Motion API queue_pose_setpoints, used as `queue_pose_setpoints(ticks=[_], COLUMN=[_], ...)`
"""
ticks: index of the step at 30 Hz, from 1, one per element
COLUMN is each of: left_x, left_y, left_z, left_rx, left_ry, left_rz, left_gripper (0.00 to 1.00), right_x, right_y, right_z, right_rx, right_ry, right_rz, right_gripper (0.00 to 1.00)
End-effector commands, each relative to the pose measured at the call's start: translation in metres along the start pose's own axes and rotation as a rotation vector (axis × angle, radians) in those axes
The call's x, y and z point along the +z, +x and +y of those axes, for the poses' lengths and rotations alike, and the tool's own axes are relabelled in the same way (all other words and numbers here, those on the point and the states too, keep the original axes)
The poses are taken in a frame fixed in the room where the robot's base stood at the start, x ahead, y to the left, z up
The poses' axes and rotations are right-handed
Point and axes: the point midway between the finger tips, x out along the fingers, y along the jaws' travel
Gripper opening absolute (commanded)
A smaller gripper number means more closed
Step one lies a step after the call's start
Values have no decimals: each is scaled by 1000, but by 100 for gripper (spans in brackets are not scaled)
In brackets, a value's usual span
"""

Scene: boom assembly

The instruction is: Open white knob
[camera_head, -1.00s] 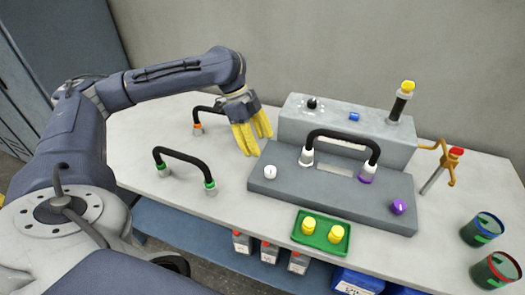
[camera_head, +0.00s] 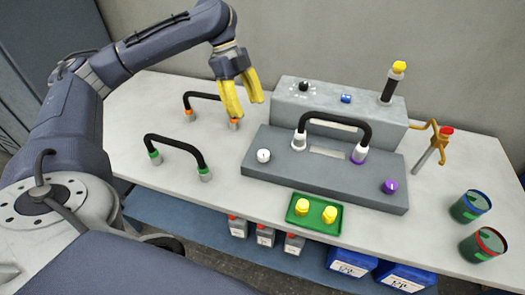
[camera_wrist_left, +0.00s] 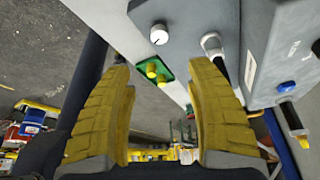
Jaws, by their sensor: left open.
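The white knob (camera_head: 263,155) sits on the left end of the low grey base of the device. It also shows in the left wrist view (camera_wrist_left: 159,34), near the top, ahead of and between the fingers. My left gripper (camera_head: 245,107) has yellow fingers, spread apart and empty. It is above and to the left of the knob in the head view, not touching it. In the left wrist view the two fingers (camera_wrist_left: 160,75) stand wide apart. My right gripper is not in view.
A black hose with white and purple ends (camera_head: 338,118) arches over the grey base (camera_head: 315,175). Two other hoses (camera_head: 176,139) stand at left. A green tray (camera_head: 316,225) with yellow plugs lies in front. Cans (camera_head: 470,207) stand at right.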

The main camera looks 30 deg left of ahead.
Motion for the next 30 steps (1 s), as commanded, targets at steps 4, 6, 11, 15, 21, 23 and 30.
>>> queue_pose_setpoints(ticks=[4, 6, 11, 15, 21, 23, 30], left_x=[0, 0, 0, 0, 0, -1, 0], left_y=[11, 20, 48, 74, 111, 120, 152], left_z=[0, 0, 1, 1, 2, 2, 1], left_rx=[10, 10, 10, 9, 9, 9, 7], left_ry=[15, 14, 13, 13, 11, 12, 13], left_rz=[2, 2, 3, 3, 3, 4, 3], left_gripper=[55, 55, 55, 55, 55, 55, 55], right_x=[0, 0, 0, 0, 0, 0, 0], right_y=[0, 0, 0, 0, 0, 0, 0], right_z=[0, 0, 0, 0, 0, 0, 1], right_rx=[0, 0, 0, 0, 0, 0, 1], right_ry=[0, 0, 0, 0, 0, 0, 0], right_rz=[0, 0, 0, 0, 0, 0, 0], right_gripper=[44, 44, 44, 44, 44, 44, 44])
